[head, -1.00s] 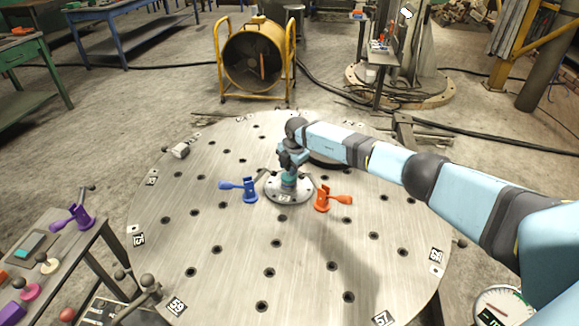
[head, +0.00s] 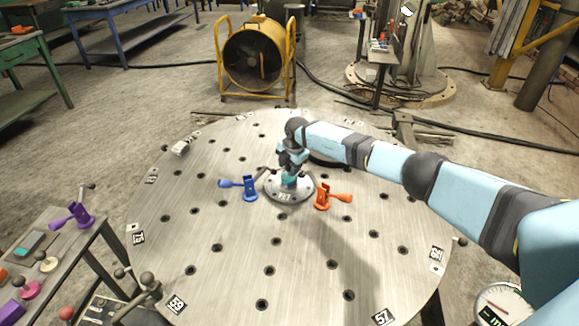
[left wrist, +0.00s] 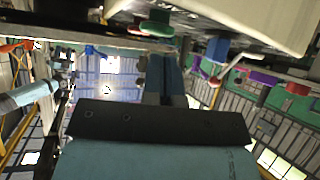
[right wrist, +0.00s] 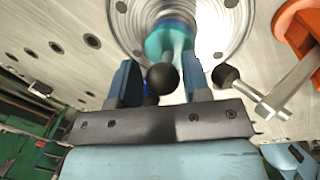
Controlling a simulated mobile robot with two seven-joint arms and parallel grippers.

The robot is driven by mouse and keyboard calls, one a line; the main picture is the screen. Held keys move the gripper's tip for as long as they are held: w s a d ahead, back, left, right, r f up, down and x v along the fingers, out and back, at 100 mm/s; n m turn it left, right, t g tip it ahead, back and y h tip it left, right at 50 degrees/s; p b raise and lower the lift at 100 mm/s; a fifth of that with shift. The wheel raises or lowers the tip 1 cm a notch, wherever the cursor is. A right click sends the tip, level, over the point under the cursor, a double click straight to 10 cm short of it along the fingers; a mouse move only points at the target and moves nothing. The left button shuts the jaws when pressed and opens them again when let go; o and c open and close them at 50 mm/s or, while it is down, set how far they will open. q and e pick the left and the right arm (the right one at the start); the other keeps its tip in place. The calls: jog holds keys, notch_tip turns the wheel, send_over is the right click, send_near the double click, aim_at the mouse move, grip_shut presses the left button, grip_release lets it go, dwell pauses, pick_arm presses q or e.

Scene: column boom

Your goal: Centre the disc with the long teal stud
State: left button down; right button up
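The round disc (head: 289,196) lies flat near the middle of the large steel table (head: 230,262). A teal stud (right wrist: 160,42) stands at its centre in the right wrist view; its lower part is hard to make out. My right gripper (right wrist: 161,68) is directly above the disc, its two blue fingers apart, pointing at the stud. A black ball knob (right wrist: 163,77) shows between the fingers; I cannot tell whether they touch anything. A blue clamp (head: 249,188) stands left of the disc and an orange clamp (head: 323,197) right of it. My left gripper (left wrist: 165,60) has its fingers together, empty.
A side bench (head: 52,247) at the left carries a purple clamp (head: 76,216) and several coloured knobs. A dial gauge (head: 502,308) is at the lower right. A yellow fan (head: 252,58) stands behind the table. The table's front half is clear.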

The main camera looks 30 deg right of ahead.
pick_arm(q)
jog(key=shift+s+f, duration=0.15)
jog(key=shift+f, duration=0.15)
pick_arm(e)
jog(key=shift+f, duration=0.1)
pick_arm(q)
jog(key=shift+d+r+g, duration=0.25)
jog(key=shift+r+g, duration=0.05)
jog(key=shift+r, duration=0.2)
jog(key=shift+w+r+p, duration=0.25)
jog(key=shift+r+p, duration=0.1)
jog(key=shift+r, duration=0.2)
pick_arm(e)
jog(key=shift+r, duration=0.35)
pick_arm(q)
jog(key=shift+s+a+r+p, duration=0.15)
jog(key=shift+r+p, duration=0.55)
jog(key=shift+p, duration=0.4)
pick_arm(e)
jog(key=shift+r, duration=1.3)
jog(key=shift+r+p, duration=0.9)
jog(key=shift+r, duration=0.1)
jog(key=shift+r+p, duration=0.65)
jog(key=shift+r, duration=0.1)
jog(key=shift+r+p, duration=0.35)
jog(key=shift+r, duration=0.1)
pick_arm(q)
notch_tip(320, 180, up, 3)
jog(key=shift+a, duration=0.15)
